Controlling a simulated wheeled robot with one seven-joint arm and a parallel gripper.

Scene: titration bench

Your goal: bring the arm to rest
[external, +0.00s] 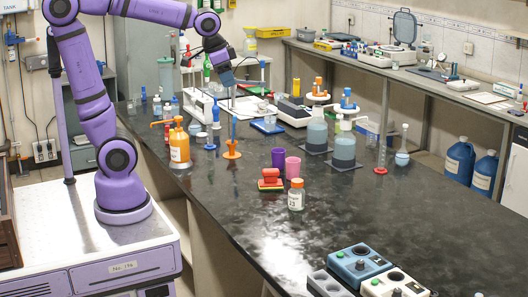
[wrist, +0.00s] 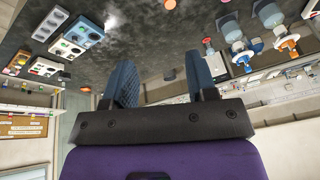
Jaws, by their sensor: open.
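My purple arm (external: 95,80) rises from its base at the left and bends over toward the back of the black bench (external: 240,205). My gripper (external: 228,78) is above the far left part of the bench, over the glassware and stands there. In the wrist view my gripper (wrist: 160,88) has its two blue-grey fingers spread wide apart, with nothing between them. The wrist view looks tilted, with the bench top and its items in the upper part of the picture.
Near my gripper stand an orange bottle (external: 179,148) and several bottles and stands. Two large pump bottles (external: 345,142) stand mid-bench. A blue device (external: 360,265) sits at the front. The bench's near middle is clear.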

